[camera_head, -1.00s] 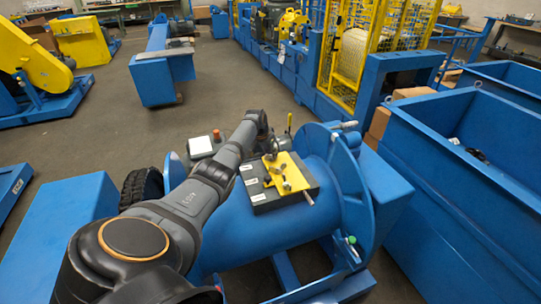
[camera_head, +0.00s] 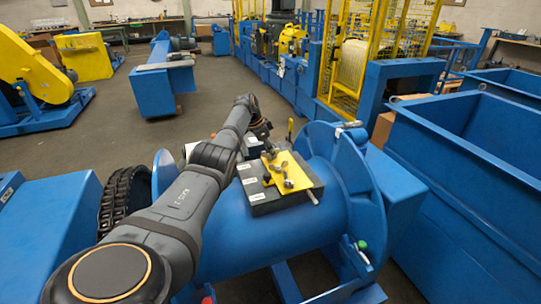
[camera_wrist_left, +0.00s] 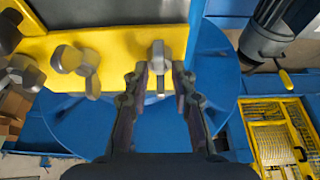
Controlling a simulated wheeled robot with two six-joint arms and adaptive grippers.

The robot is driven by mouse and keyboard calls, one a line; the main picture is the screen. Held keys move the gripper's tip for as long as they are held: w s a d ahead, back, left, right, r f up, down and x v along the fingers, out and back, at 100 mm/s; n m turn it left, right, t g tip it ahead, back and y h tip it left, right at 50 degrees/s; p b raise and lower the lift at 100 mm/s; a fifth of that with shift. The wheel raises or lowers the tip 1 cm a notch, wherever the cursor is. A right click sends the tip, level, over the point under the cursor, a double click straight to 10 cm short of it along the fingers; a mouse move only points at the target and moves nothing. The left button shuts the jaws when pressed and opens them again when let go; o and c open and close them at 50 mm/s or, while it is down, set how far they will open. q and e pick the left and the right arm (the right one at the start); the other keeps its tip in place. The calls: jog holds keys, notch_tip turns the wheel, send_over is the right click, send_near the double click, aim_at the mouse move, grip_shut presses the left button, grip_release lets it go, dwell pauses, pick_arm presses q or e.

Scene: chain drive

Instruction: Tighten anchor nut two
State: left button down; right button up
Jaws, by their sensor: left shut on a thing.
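A yellow plate (camera_head: 297,168) lies on a dark grey block (camera_head: 262,199) on top of a large blue drum (camera_head: 285,225). Metal nuts and bolt heads (camera_head: 288,182) stand on the plate. In the head view my left gripper (camera_head: 266,143) is small and partly hidden at the plate's far end. My right gripper is out of view.
A blue flange (camera_head: 345,180) rises right of the block, and a blue bin (camera_head: 465,165) stands beyond it. A black chain (camera_head: 122,200) hangs at left. A yellow cage (camera_head: 365,50) stands behind. Open floor (camera_head: 110,125) lies at the back left.

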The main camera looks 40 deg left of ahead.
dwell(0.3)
pick_arm(q)
jog(key=c, duration=1.4)
grip_release()
jog(key=shift+c, duration=0.2)
jog(key=shift+r, duration=0.1)
jog(key=v, duration=1.2)
